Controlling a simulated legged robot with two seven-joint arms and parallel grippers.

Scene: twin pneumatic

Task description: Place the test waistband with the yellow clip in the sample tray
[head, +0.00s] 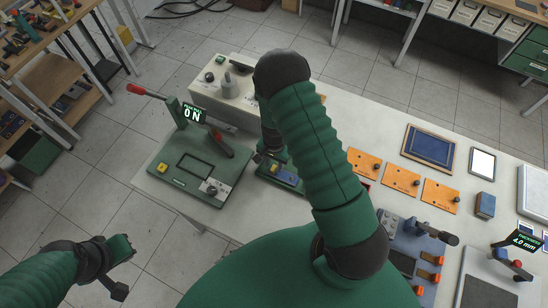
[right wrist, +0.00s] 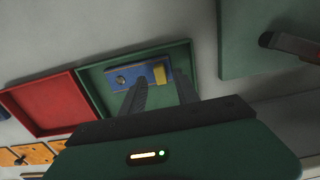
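A blue waistband piece with a yellow clip (right wrist: 160,74) and a round metal part lies in a shallow green tray (right wrist: 88,80) in the right wrist view. Part of the blue piece (head: 287,178) also shows in the head view, beside my right arm. My right gripper (right wrist: 159,76) is over the tray, its two dark fingers apart and reaching towards the blue piece; contact cannot be told. In the head view this gripper (head: 268,158) is mostly behind my arm. My left gripper (head: 118,268) is off the table at lower left; its fingers are not clear.
A red tray (right wrist: 45,105) adjoins the green one. A green press plate (head: 168,178) with a red-tipped lever and an "ON" display stands left of it. A beige control box (head: 230,90) is behind. Orange plates (head: 402,180) and a grey fixture (head: 410,245) lie right of my arm.

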